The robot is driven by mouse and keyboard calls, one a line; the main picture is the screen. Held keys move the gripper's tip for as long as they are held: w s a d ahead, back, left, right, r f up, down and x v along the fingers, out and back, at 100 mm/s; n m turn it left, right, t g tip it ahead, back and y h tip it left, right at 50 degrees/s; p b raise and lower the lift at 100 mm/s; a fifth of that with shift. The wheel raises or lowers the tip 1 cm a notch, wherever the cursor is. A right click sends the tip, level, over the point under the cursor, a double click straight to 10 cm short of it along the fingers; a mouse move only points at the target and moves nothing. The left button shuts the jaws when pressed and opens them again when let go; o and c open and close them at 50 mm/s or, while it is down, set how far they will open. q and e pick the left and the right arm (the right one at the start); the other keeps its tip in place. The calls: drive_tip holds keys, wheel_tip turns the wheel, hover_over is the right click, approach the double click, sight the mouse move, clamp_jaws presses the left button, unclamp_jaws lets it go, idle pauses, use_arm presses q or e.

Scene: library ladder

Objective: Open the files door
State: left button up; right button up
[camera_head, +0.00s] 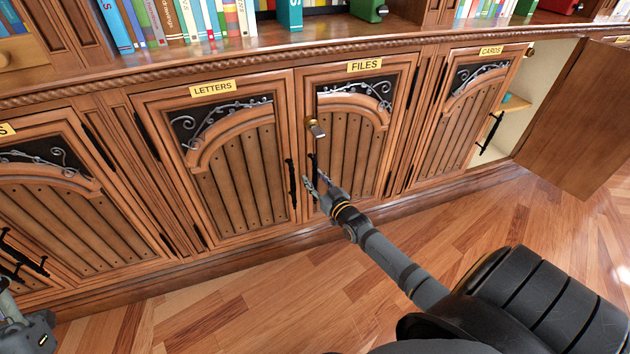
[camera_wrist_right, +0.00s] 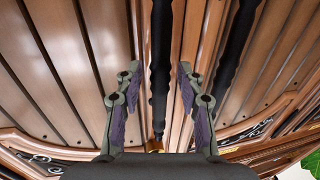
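My right gripper (camera_head: 316,186) is at the lower part of this handle. In the right wrist view its fingers (camera_wrist_right: 157,95) are apart, with the files handle (camera_wrist_right: 161,60) running between them; I see gaps on both sides. Part of my left arm (camera_head: 27,333) shows at the lower left corner; its finger opening is unclear.
The letters door (camera_head: 235,165) is closed, and its black handle (camera_head: 292,184) stands close left of the files handle. The cards door (camera_head: 462,115) is right of the files door. Farther right a door (camera_head: 580,120) stands open over the wooden floor (camera_head: 230,310).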

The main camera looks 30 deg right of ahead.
clamp_jaws()
idle(0.8)
